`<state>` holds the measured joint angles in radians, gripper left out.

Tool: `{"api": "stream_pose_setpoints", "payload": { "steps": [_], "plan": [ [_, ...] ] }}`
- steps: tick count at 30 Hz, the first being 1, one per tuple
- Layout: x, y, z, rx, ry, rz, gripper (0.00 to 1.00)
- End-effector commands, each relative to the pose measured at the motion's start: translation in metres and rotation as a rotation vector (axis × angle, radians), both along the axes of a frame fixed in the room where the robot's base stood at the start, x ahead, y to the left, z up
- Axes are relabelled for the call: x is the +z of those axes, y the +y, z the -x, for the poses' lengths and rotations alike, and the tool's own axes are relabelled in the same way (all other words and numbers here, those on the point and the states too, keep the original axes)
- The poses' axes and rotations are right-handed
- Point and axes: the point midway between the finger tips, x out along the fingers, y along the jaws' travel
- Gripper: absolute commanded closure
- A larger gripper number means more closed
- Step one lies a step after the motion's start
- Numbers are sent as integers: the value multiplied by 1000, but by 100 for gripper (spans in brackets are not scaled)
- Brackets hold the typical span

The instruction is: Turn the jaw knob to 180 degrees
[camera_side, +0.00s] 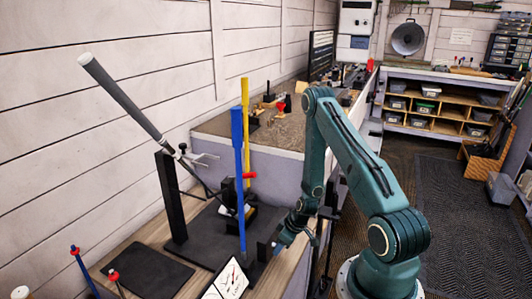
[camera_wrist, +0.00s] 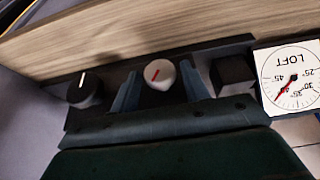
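In the wrist view a round knob with a pale top and a red pointer line (camera_wrist: 159,73) sits between the two fingers of my gripper (camera_wrist: 160,88). The fingers are apart, one on each side of it, and I see no clear contact. The red line slants up and to the right. A second, black knob with a white line (camera_wrist: 85,90) sits to the left, outside the fingers. No label shows which is the jaw knob. In the side view my gripper (camera_side: 283,240) is low at the bench's front edge, and the knobs are too small to make out.
A LOFT dial (camera_wrist: 292,77) with a red needle lies right of the knobs, past a black block (camera_wrist: 232,74). In the side view a blue upright (camera_side: 238,170), a yellow upright (camera_side: 246,120) and a slanted club with a dark grip (camera_side: 125,100) stand close to my arm.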

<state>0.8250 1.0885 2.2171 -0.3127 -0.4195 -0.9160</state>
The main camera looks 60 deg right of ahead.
Motion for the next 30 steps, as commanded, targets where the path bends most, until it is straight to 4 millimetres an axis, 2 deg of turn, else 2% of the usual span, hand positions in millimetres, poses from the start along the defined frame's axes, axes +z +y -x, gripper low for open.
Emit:
{"api": "stream_pose_setpoints", "payload": {
  "steps": [1, 5, 17, 30],
  "plan": [
    [0, 0, 0, 0, 0, 0, 65],
    [0, 0, 0, 0, 0, 0, 89],
    [0, -2, 0, -1, -1, -31, 89],
    [0, -6, 0, -3, -1, -239, 89]
  ]
}}
